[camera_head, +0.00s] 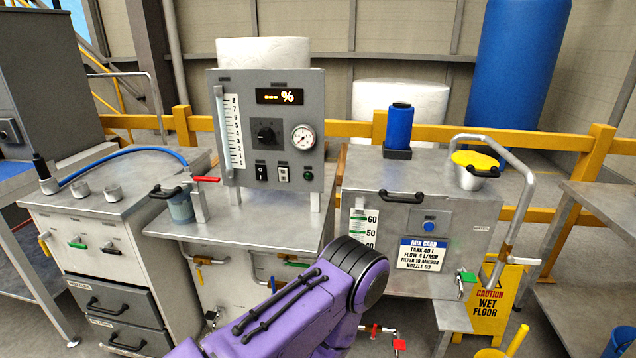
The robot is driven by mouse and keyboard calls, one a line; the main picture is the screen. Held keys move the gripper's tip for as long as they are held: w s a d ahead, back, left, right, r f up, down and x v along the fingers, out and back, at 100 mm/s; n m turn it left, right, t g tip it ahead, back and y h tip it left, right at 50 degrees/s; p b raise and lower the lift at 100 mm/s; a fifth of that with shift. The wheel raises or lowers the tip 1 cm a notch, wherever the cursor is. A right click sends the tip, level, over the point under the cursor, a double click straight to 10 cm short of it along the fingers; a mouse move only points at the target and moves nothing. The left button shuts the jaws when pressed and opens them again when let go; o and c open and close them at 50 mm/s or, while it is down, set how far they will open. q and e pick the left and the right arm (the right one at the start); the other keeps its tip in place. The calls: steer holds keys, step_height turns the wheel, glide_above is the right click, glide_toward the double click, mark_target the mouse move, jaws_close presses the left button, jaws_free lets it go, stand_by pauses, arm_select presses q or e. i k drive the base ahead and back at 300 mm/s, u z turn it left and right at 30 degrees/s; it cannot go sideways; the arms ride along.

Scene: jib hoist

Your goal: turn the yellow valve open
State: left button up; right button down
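Another yellow handle (199,272) hangs below the top of the middle bench, left of a green handle there (295,264). I cannot tell from this picture which yellow one the task means. A purple arm link of mine rises from the bottom middle and covers part of the middle bench's front. Neither of my grippers shows.
A grey panel (237,133) with a gauge stands on the middle bench. A yellow wet-floor sign (490,308) stands at lower right. A blue hose (130,152) arches over the left cabinet.

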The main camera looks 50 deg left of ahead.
mark_target(200, 277)
steer(key=u, duration=0.55)
steer(key=k, duration=0.6)
steer(key=u, duration=1.2)
steer(key=i, duration=0.95)
steer(key=u, duration=0.5)
